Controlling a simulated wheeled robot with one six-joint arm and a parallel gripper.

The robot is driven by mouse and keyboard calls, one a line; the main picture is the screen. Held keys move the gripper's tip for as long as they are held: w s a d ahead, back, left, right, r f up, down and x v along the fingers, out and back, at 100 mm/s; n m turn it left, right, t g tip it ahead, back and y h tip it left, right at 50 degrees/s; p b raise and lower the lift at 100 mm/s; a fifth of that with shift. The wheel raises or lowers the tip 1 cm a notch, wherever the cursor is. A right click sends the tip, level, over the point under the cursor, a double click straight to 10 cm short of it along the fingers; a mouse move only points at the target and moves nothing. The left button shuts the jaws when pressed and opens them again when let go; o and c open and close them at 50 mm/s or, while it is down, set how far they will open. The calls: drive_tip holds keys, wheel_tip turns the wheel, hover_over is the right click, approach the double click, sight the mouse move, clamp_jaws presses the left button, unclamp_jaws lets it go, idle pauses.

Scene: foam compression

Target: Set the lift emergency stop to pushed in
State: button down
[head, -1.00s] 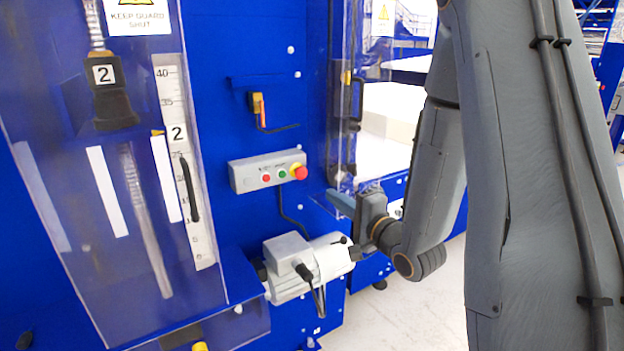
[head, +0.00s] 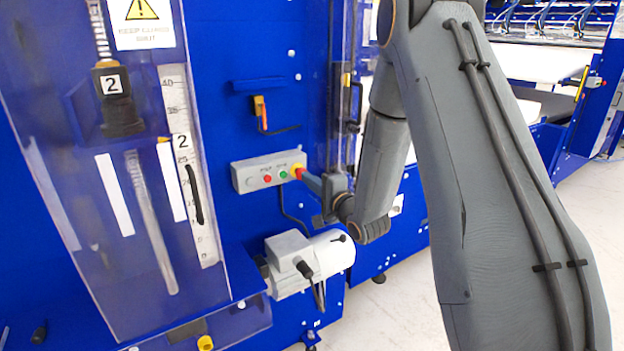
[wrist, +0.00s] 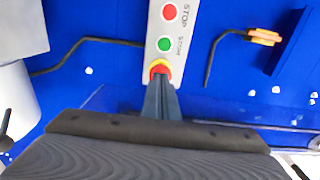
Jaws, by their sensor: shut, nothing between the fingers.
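The lift emergency stop, a red mushroom button with a yellow collar (head: 297,171), sits at the right end of a grey control box (head: 250,177) on the blue machine frame. My gripper (head: 306,178) is shut and empty, its blue-grey fingers pointing left at the button. In the wrist view the fingertips (wrist: 160,84) overlap the red and yellow button (wrist: 160,69) and hide part of it. They are at or very near its face; I cannot tell if they touch. How far in the button sits is not clear.
A red button (wrist: 169,12) and a green button (wrist: 164,45) are on the same box. A grey motor (head: 325,255) juts out below. A clear guard (head: 130,220) stands at left. An orange-handled switch (head: 260,108) and black cable are above.

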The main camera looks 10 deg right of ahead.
drive_tip(key=shift+w+a+r+b, duration=0.15)
drive_tip(key=shift+w+a+b, duration=0.05)
drive_tip(key=shift+w, duration=0.2)
drive_tip(key=shift+w+a+r+b, duration=0.15)
drive_tip(key=shift+w, duration=0.2)
drive_tip(key=b+v, duration=0.1)
drive_tip(key=v, duration=1.3)
drive_tip(key=shift+s+d+f, duration=0.2)
drive_tip(key=shift+s+d, duration=0.05)
drive_tip(key=shift+s, duration=0.05)
drive_tip(key=shift+f, duration=0.1)
